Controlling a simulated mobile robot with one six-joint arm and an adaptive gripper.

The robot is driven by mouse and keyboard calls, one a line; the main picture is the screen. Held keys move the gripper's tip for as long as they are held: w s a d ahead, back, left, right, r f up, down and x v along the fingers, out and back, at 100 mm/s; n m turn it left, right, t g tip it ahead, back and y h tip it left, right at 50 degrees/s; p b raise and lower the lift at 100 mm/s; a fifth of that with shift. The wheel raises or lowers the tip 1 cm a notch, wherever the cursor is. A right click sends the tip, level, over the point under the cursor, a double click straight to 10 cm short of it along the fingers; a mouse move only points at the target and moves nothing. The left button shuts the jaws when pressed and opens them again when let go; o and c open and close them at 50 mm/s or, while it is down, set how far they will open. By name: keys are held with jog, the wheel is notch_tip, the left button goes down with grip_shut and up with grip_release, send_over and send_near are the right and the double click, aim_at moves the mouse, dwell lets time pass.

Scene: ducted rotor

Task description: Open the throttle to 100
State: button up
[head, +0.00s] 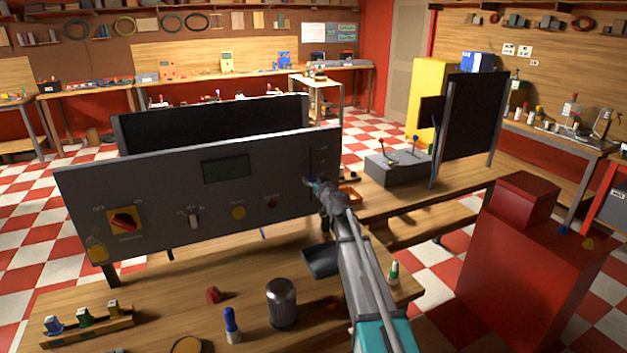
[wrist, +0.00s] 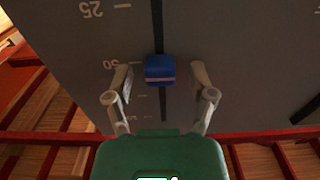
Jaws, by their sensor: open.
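The throttle is a blue slider knob (wrist: 160,70) with a white line, set on a dark vertical slot in the grey panel, as the wrist view shows. It stands close to the mark that reads 50. The number 25 shows upside down higher in that picture, and the 100 mark is not visible. My gripper (wrist: 160,88) is open, with one finger on each side of the knob and a gap on both sides. In the head view my gripper (head: 321,187) is at the right end of the control panel (head: 150,190) and hides the knob.
The panel also carries a red rotary switch on a yellow plate (head: 125,220), a dark display (head: 226,167) and several buttons. A metal canister (head: 282,302) and a blue-capped bottle (head: 231,325) stand on the bench in front. A red cabinet (head: 530,250) stands at the right.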

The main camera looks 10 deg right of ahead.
aim_at(310, 149)
grip_shut()
dwell(0.4)
notch_tip(310, 149, up, 10)
jog(key=p, duration=1)
jog(key=shift+r, duration=0.15)
jog(key=shift+w, duration=0.15)
grip_release()
